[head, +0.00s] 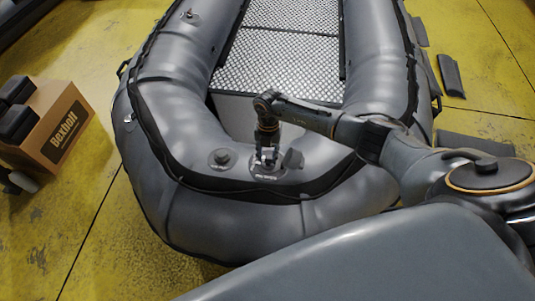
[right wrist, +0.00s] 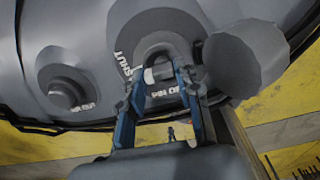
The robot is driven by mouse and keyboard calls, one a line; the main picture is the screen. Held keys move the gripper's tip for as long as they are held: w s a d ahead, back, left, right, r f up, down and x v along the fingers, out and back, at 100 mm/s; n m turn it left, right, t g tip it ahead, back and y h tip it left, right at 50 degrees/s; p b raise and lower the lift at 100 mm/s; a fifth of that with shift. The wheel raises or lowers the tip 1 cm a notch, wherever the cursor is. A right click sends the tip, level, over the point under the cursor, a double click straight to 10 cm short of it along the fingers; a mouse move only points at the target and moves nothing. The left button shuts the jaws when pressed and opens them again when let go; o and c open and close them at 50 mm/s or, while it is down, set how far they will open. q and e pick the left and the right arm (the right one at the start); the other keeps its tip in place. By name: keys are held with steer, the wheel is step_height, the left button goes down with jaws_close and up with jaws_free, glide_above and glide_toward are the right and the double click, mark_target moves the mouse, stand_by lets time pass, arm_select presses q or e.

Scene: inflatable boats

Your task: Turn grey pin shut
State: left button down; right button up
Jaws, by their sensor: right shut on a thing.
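My right gripper (head: 267,157) reaches down onto a valve on the near end of the grey inflatable boat (head: 185,212). In the right wrist view its two blue fingers (right wrist: 164,74) are shut on the small grey pin (right wrist: 157,72) in the middle of the round valve (right wrist: 152,46). The markings "SHUT" and "PIN O…" show beside the valve, partly covered by the fingers. A round grey cap (right wrist: 245,58) stands open beside it; it also shows in the head view (head: 293,158). My left gripper is not in view.
A second valve (head: 219,158) sits to the left on the tube; it also shows in the right wrist view (right wrist: 62,86). A "Bexholf" cardboard box (head: 62,133) with dark items stands on the yellow floor (head: 75,245) at left. A metal deck (head: 280,60) lies behind.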

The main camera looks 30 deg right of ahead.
steer(key=o, duration=1.2)
steer(key=shift+c, duration=0.2)
steer(key=shift+r, duration=0.1)
step_height(320, 180, up, 12)
steer(key=w, duration=0.1)
steer(key=shift+d, duration=0.45)
